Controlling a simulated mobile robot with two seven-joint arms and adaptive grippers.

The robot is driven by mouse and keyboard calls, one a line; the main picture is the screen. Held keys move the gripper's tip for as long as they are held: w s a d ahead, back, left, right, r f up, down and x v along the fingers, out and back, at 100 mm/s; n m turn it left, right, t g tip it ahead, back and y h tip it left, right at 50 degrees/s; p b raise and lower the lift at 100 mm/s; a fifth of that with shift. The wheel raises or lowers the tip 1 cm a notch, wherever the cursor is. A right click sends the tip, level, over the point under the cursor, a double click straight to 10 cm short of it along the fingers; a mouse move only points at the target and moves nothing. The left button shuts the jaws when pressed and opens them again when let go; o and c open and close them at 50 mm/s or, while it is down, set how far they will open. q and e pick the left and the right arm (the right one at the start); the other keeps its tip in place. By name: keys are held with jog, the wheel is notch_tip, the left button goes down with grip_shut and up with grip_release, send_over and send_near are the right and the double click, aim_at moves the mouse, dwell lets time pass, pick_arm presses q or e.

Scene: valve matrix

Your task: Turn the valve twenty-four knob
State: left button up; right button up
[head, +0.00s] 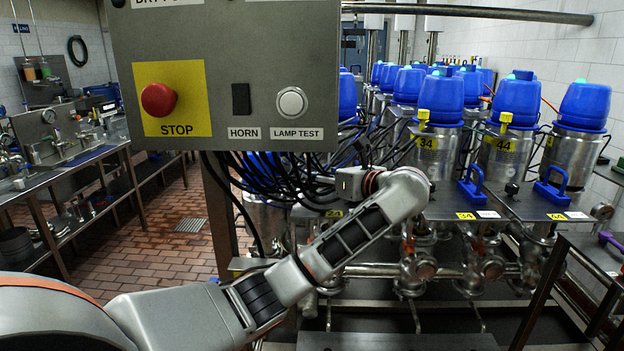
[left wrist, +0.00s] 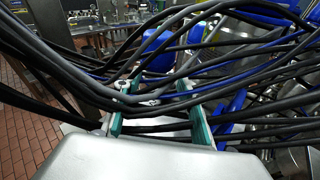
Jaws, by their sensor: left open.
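My left arm crosses the head view from the lower left, and its wrist end (head: 350,184) is among the black cables below the control box. In the left wrist view my left gripper (left wrist: 158,90) is open, with two teal fingers apart. Dark cables cross in front of and between the fingers. I cannot read a 24 label. A small yellow tag (head: 334,213) shows beside my arm, its number unclear. Blue parts (left wrist: 232,120) show right of the fingers, partly hidden by cables; I cannot tell whether they belong to the valve twenty-four knob. My right gripper is not in view.
A grey control box (head: 225,65) with a red STOP button (head: 158,99) hangs close in front. Blue valve handles stand at 34 (head: 472,190) and 44 (head: 556,190), before blue-topped steel housings. Thick cables (left wrist: 80,85) crowd the gripper. Brick floor (head: 150,235) is open at left.

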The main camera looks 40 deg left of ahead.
aim_at(312, 186)
pick_arm(q)
jog(key=h, duration=0.1)
jog(key=w+d+f+n+h, duration=0.1)
jog(key=shift+w+d+f+h, duration=0.1)
jog(key=shift+w+f+h, duration=0.1)
jog(key=shift+f+h, duration=0.1)
jog(key=shift+x, duration=3.8)
jog(key=shift+c, duration=0.4)
jog(key=c, duration=1)
